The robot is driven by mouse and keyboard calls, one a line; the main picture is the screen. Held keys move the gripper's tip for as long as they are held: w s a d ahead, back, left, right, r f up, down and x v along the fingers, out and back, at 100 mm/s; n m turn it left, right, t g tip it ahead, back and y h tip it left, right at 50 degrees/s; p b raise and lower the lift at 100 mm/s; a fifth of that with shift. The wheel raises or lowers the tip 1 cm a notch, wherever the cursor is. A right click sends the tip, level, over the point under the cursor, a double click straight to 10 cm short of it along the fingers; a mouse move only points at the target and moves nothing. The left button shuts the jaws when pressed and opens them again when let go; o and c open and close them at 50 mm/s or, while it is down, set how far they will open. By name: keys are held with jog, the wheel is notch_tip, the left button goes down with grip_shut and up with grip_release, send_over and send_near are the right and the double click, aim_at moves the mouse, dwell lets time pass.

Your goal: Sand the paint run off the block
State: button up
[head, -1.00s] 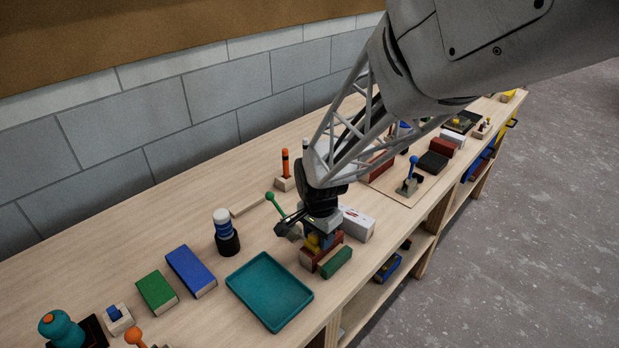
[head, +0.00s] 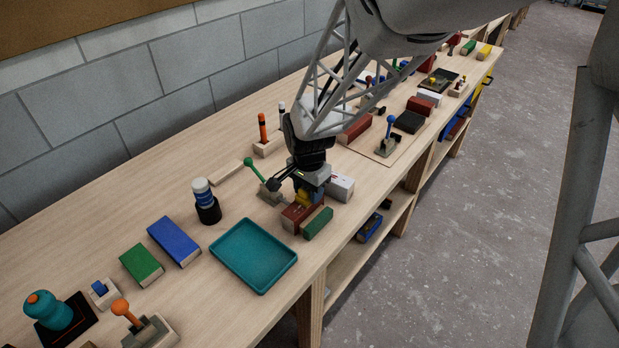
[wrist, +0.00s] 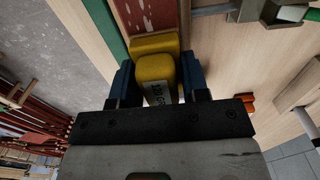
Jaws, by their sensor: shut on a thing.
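My gripper (head: 304,193) is shut on a yellow sanding block (wrist: 155,72), which has a printed label.
A green block (head: 318,223) lies close along the red block's front side. A teal tray (head: 253,255) is at its left, a white box (head: 341,187) behind right. A green-knobbed lever (head: 252,167) stands close behind my gripper. The bench's front edge is near.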

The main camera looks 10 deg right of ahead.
aim_at(297, 208)
jog(key=shift+s+a+r, duration=0.1)
jog(key=shift+s+a, duration=0.35)
jog(key=shift+a, duration=0.05)
jog(key=shift+s+a, duration=1.1)
jog(key=shift+s, duration=0.05)
jog(key=shift+s+a, duration=0.2)
jog(key=shift+a, duration=0.05)
jog(key=shift+s+a+r, duration=0.15)
jog(key=shift+s+r, duration=0.05)
jog(key=shift+r, duration=0.25)
jog(key=shift+s+a+r, duration=0.15)
jog(key=shift+s+r, duration=0.05)
jog(key=shift+r, duration=0.2)
notch_tip(297, 208, up, 6)
jog(key=w+f, duration=0.1)
jog(key=w, duration=1)
jog(key=w+f, duration=0.2)
jog(key=w, duration=1)
jog(key=shift+d+f, duration=0.25)
jog(key=shift+f, duration=0.05)
